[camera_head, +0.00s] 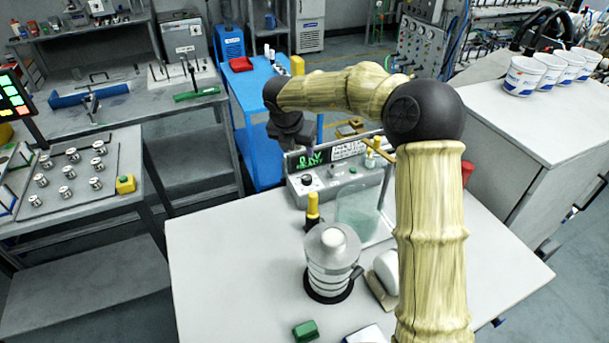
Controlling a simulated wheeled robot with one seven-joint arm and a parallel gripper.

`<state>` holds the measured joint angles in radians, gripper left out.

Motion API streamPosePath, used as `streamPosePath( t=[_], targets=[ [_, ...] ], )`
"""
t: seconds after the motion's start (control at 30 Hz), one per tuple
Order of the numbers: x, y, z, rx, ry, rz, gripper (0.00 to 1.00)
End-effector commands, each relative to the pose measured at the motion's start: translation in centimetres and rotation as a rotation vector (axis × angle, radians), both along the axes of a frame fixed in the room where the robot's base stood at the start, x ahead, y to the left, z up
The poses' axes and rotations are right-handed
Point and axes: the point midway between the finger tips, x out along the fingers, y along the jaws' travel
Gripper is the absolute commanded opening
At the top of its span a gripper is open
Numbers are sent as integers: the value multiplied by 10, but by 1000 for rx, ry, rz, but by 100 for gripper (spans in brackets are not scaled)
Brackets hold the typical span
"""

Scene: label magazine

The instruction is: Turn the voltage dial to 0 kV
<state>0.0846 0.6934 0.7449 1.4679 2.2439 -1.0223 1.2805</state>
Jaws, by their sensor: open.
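The high-voltage unit with the voltage dial (307,180) stands at the back of the white table. Its dial is a small dark knob on the sloped front panel, left of a green button (352,171). A green lit display (308,160) sits above the dial; its digits are too small to read surely. My gripper (308,147) hangs just above the unit's left part, apart from the dial, beside the display. It is open, and I see nothing in it. My arm covers part of the unit's right side.
A metal cylinder (333,262) on a black base, a clear panel (358,212) and a yellow-topped screwdriver-like handle (313,205) stand in front of the unit. A green block (305,331) lies near the front edge. The table's left part (225,260) is clear.

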Motion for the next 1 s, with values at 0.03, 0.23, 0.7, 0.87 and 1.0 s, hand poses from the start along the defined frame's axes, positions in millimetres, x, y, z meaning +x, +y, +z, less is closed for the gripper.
streamPosePath(
  t=[0.03,0.23,0.7,0.87,1.0],
  targets=[
    [0,-1,0,-1,0,-1,54],
    [4,-1,-12,-1,2,1,54],
    [32,-8,-85,-1,4,6,54],
    [42,-12,-111,-1,2,6,54],
    [51,-15,-133,0,2,5,54]
  ],
)
